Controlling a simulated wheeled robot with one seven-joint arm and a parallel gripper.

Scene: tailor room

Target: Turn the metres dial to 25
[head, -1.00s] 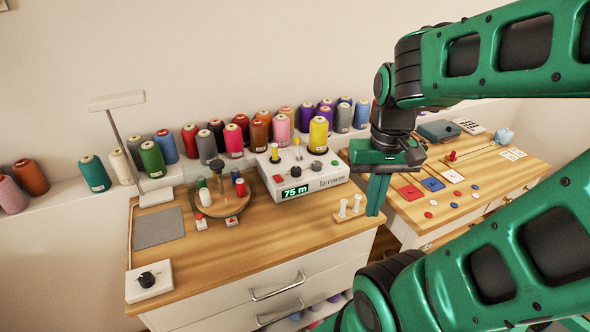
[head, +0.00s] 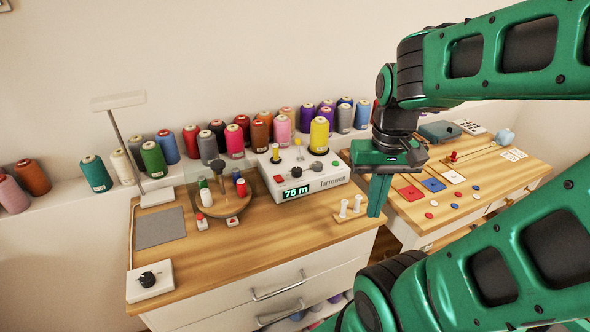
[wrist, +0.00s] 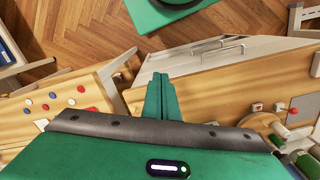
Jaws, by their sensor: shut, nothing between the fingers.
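The white winding machine (head: 325,178) stands on the left wooden table (head: 225,255), and its display (head: 296,192) reads "75 m". A dark round knob (head: 316,166) sits on the machine's top, to the right of the display. Another black dial (head: 148,279) is on a white box at the table's front left. I cannot read markings on either. My gripper (head: 375,212) is shut and empty, pointing down beside the table's right end, to the right of the machine. It also shows in the wrist view (wrist: 161,80), fingers together, touching no dial.
A round wooden stand with small spools (head: 224,203) is left of the machine. Thread cones line the back shelf. The second table (head: 480,195) holds coloured squares and buttons.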

